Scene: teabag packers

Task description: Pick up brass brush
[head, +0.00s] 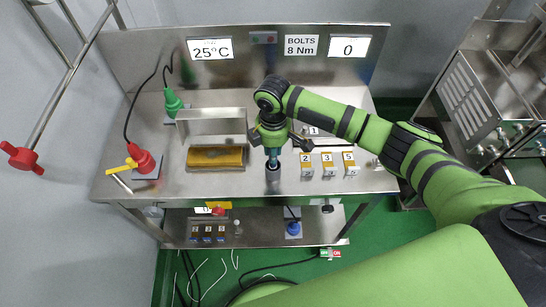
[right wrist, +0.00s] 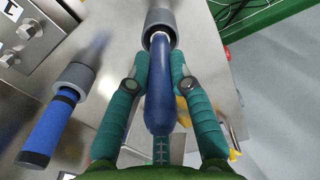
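A blue-handled tool (right wrist: 159,95) stands with its end inside a dark grey cup (right wrist: 159,20); the hidden end does not show whether it has brass bristles. My right gripper (right wrist: 160,62) has its fingertips on both sides of the blue handle, apparently touching it just outside the cup. In the head view, my right gripper (head: 272,142) points down over the bench, with the tool in its cup (head: 273,175) below it. A second blue handle with black bands (right wrist: 50,130) sits in another grey cup at the left of the wrist view. My left gripper is not in view.
On the steel bench (head: 180,185), a brown-yellow block (head: 217,158) under a metal bracket lies left of the gripper. Numbered boxes (head: 327,162) stand close on the right. Red (head: 146,162) and green (head: 173,103) corded devices are at the left.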

